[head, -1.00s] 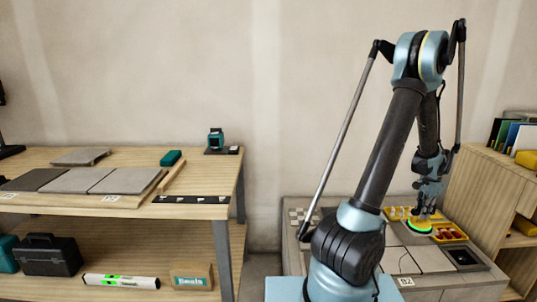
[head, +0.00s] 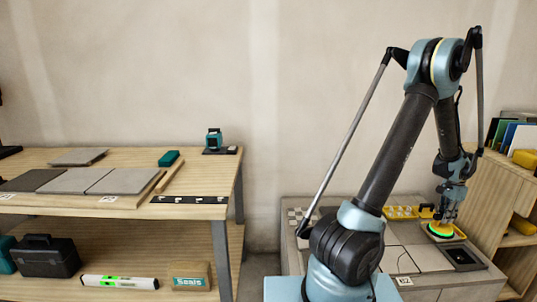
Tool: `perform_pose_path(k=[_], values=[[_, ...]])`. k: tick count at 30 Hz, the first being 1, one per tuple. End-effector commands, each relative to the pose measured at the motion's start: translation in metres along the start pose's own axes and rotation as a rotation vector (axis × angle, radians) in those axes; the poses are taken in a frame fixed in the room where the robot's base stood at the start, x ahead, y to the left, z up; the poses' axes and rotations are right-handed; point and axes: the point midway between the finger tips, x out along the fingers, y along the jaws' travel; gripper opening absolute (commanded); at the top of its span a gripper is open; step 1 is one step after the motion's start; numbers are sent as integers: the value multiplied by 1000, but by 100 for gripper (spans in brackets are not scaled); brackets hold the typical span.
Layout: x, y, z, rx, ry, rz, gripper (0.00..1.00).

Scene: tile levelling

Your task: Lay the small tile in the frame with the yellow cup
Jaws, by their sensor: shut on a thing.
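My gripper (head: 448,217) is at the right, over the far right part of the grey tiled platform (head: 425,262). It is shut on the yellow cup (head: 440,227), which has a glowing green ring around its lower part. The cup is upright, just above or on a yellow-edged tray; I cannot tell whether it touches. No tile can be made out under the cup. A dark square frame (head: 463,256) lies in the platform, just in front and to the right of the cup. I cannot tell which tile is the small one.
A yellow tray (head: 400,212) with small parts lies behind my arm. A wooden shelf (head: 490,190) with books stands close at the right. At the left, a wooden bench (head: 215,180) holds grey tiles (head: 115,181), a teal device (head: 214,140) and a black strip (head: 190,200).

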Motion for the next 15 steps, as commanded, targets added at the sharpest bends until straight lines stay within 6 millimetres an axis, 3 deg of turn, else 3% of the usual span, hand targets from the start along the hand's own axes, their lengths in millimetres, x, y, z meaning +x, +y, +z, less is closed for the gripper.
perform_pose_path(k=[15], values=[[0,24,-43,1,0,0,0]])
